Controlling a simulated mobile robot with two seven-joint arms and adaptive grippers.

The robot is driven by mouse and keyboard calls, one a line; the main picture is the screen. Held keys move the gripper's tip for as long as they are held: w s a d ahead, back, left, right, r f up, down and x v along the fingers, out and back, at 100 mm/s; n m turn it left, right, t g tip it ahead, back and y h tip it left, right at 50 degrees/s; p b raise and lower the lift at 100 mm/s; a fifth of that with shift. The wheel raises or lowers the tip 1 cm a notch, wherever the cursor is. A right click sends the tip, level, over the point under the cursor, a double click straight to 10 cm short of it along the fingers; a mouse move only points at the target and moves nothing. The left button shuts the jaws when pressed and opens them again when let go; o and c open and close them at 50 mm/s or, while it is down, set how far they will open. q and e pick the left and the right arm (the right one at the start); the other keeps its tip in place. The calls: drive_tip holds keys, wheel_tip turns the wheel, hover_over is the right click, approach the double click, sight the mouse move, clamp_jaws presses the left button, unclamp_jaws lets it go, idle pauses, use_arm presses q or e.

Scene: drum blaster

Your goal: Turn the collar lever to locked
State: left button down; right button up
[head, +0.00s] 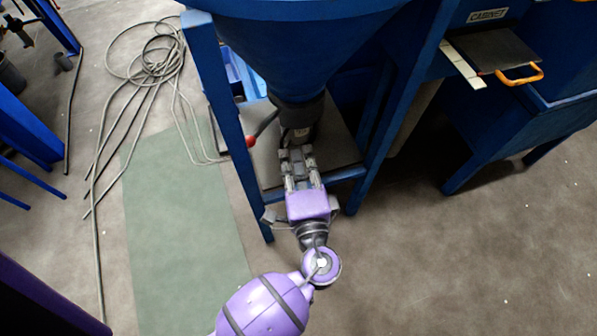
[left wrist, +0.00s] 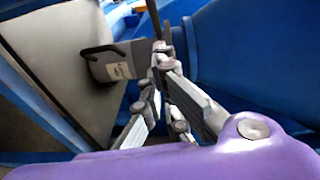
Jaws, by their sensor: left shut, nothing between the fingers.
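The dark collar (head: 303,112) sits under the blue hopper's cone, with a pale label on it. The collar lever (head: 265,126) sticks out to the left and slants down, ending in a red grip (head: 250,141). My left gripper (head: 296,152) is shut and empty, just in front of and below the collar, to the right of the red grip and apart from it. In the left wrist view the shut fingertips (left wrist: 162,55) overlap the right end of the grey collar (left wrist: 118,67); I cannot tell whether they touch it. The right gripper is out of view.
The blue hopper (head: 290,45) stands on blue legs (head: 222,110) at both sides of the collar. A coiled cable (head: 155,55) and a green mat (head: 175,210) lie at left. A blue cabinet with an orange handle (head: 522,77) stands at right. Floor in front is clear.

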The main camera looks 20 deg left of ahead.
use_arm(q)
drive_tip(key=w+a, duration=0.4)
drive_tip(key=a, duration=0.1)
drive_tip(key=shift+f, duration=0.25)
drive_tip(key=shift+a, duration=0.1)
drive_tip(key=shift+a, duration=1)
